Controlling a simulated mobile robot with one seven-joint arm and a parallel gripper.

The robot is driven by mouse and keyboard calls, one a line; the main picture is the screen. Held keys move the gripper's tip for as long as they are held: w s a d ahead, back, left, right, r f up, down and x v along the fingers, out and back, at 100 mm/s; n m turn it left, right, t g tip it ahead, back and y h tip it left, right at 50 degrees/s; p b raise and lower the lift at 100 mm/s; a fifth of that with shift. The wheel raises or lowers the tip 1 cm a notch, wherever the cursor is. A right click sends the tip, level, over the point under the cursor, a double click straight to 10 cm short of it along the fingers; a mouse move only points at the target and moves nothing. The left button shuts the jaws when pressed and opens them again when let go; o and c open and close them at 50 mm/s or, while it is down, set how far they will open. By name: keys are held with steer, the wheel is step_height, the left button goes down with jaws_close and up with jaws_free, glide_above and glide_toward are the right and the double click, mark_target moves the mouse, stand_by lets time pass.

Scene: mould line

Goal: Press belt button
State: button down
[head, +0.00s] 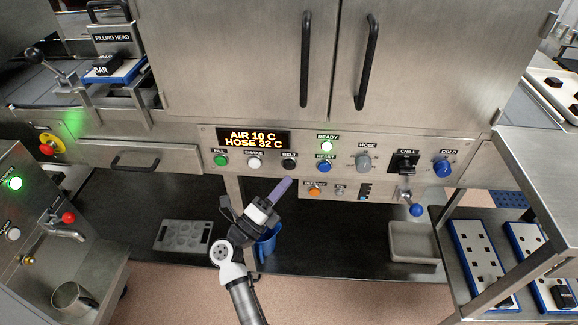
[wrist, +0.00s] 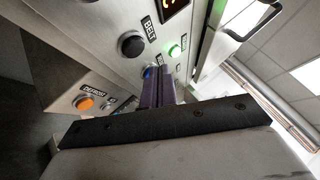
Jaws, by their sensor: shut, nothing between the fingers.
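The belt button is a black round knob (head: 289,164) under the BELT label on the steel panel, between the shake button and the reset button. In the wrist view the black belt button (wrist: 131,44) shows up and left of my fingers. My gripper (head: 286,183) has purple fingers, shut and empty, pointing up at the panel just below the belt button. In the wrist view my gripper (wrist: 158,85) shows its fingers close together. They look apart from the button, but the exact gap cannot be told.
A green fill button (head: 221,160), a white shake button (head: 254,163) and a blue reset button (head: 324,167) sit in the same row. An orange button (head: 314,190) is below. The display (head: 253,139) reads AIR 10 C, HOSE 32 C.

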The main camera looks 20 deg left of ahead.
mark_target(289, 165)
steer(key=shift+w+a, duration=0.25)
steer(key=shift+w, duration=0.8)
steer(key=shift+w, duration=0.15)
stand_by(1.2)
steer(key=shift+w+a, duration=0.15)
steer(key=shift+w, duration=0.1)
